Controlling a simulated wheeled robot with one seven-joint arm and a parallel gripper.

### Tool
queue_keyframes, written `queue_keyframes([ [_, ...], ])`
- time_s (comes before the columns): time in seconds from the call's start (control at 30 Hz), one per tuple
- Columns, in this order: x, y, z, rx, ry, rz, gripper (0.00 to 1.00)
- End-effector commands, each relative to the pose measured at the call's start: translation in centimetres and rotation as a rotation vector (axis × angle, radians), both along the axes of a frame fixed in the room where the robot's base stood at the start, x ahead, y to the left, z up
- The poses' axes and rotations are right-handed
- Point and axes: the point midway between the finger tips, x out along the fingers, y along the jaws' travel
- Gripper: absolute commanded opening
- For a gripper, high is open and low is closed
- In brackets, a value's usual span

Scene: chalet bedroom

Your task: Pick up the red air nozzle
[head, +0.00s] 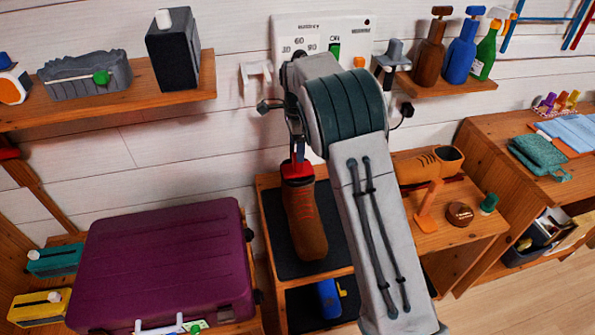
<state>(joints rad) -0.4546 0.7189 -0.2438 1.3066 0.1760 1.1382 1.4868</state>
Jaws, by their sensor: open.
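My gripper (298,152) hangs from my arm at the centre of the head view, fingers pointing down. It is open. A small red object (297,171), which looks like the red air nozzle, shows right at the fingertips, at the top of an upright brown boot (306,222). Its shape is partly hidden, and I cannot tell whether the fingers touch it. The boot stands on a dark mat (279,238) on a wooden shelf unit.
A purple suitcase (165,262) lies at lower left. A second brown boot (432,166), an orange stand (427,208) and a round brown tin (459,214) are on the right. Wall shelves hold a black box (174,50) and spray bottles (461,45). Another red thing (8,149) is cut off at left.

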Motion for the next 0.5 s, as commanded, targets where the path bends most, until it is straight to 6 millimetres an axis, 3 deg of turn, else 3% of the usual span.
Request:
queue_keyframes([
  [0.17, -0.1, -0.1, -1.1, 0.0, 0.001, 0.0, 0.65],
  [0.5, -0.4, -0.2, -5.5, 0.0, 0.0, 0.002, 0.65],
])
